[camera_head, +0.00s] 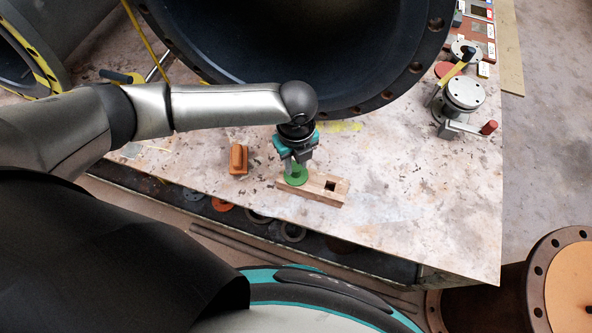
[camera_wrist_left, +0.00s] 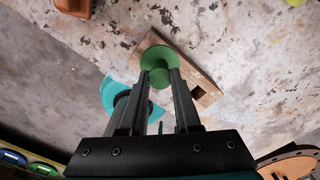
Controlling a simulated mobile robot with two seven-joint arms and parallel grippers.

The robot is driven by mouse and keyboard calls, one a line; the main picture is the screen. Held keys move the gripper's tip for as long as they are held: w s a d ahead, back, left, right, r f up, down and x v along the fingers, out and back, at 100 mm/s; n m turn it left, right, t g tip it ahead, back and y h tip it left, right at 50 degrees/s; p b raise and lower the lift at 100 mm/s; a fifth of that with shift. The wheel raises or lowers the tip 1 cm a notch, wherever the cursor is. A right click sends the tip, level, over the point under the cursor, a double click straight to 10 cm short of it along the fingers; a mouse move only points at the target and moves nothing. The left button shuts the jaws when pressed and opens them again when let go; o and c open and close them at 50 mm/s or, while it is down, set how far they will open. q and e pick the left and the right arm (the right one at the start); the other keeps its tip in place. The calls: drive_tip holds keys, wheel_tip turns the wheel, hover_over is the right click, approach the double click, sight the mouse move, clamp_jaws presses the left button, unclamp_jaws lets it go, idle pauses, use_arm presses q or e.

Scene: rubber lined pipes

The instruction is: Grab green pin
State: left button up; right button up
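The green pin (camera_head: 293,176) has a round disc and stands at the left end of a wooden block (camera_head: 326,194) on the table. In the left wrist view the pin (camera_wrist_left: 159,57) shows its disc and a narrower stem between my fingertips. My left gripper (camera_head: 297,163) is right over the pin, its fingers pointing down. In the left wrist view the two fingers of this gripper (camera_wrist_left: 160,76) stand on either side of the stem; I cannot tell whether they press on it. The block (camera_wrist_left: 202,92) has an empty square hole beside the pin. My right gripper is not in view.
An orange-brown block (camera_head: 239,159) lies on the table left of the wooden block. A large dark rubber-lined pipe (camera_head: 300,50) stands behind my left arm. A metal clamp device (camera_head: 464,95) is at the right. The table right of the wooden block is clear.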

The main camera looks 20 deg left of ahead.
use_arm(q)
clamp_jaws()
idle(0.8)
